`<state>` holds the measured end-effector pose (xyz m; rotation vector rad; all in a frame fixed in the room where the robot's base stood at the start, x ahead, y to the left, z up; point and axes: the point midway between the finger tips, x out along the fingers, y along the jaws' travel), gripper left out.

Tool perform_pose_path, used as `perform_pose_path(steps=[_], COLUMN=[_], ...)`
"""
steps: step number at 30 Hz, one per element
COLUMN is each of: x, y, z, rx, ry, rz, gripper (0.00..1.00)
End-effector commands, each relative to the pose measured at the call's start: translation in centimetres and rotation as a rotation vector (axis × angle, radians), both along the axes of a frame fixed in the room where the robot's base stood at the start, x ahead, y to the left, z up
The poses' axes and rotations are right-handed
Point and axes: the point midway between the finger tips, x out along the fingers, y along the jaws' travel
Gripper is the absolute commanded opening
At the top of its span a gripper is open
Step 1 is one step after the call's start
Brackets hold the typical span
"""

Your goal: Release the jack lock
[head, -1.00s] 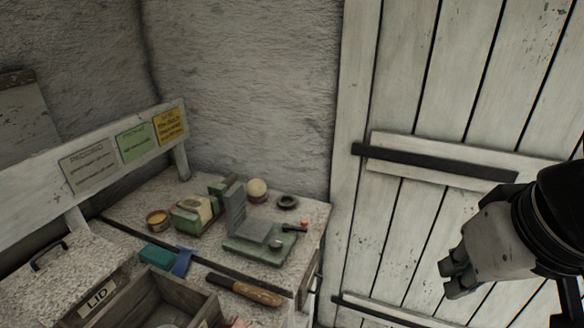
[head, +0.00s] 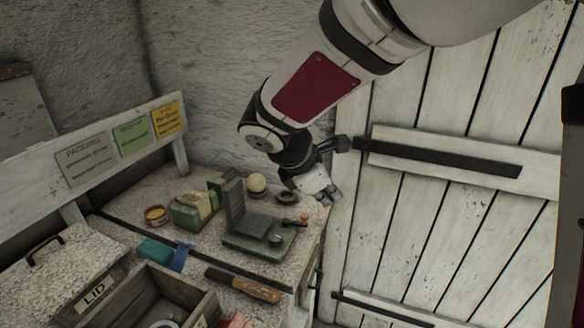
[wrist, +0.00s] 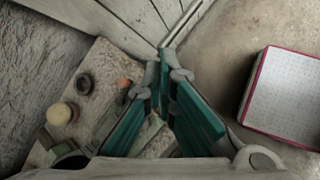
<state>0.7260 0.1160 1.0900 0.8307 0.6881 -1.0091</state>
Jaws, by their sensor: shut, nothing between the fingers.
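The jack (head: 262,243) is a low green base with an upright grey plate, on the speckled bench near its right edge. A small lever with an orange tip (head: 303,218) sits at its right end; I take this for the lock. The orange tip also shows in the wrist view (wrist: 124,84), left of the fingers. My gripper (head: 333,196) is shut and empty, above and just beyond the bench's right edge, apart from the lever in the picture. In the wrist view my gripper (wrist: 165,75) shows teal inner pads, which partly hide the jack.
A pale sphere (head: 257,183) and a dark ring (head: 287,198) stand behind the jack. A green block (head: 190,212) is left of it. A wooden-handled tool (head: 243,286) and an open wooden box (head: 205,308) are in front. The plank door (head: 450,220) stands right.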

Motion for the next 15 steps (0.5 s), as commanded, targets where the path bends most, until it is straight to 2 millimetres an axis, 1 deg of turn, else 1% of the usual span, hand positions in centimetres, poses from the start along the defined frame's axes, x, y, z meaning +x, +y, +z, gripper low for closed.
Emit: perform_pose_path(steps=[1,3,7,9,12,15], x=[1.3,2.7,4.3,4.8,5.2,5.3], y=[2.1,4.5,8.2,9.6,10.9,11.3], z=[-2.0,-4.0,-7.1,-8.4,-9.4,-9.8], rx=[-0.051,-0.112,-0.202,-0.234,-0.263,-0.275], ry=[0.036,0.070,0.118,0.135,0.147,0.152], rz=[0.100,0.225,0.407,0.475,0.532,0.556], gripper=[0.00,0.00,0.00,0.00,0.00,0.00])
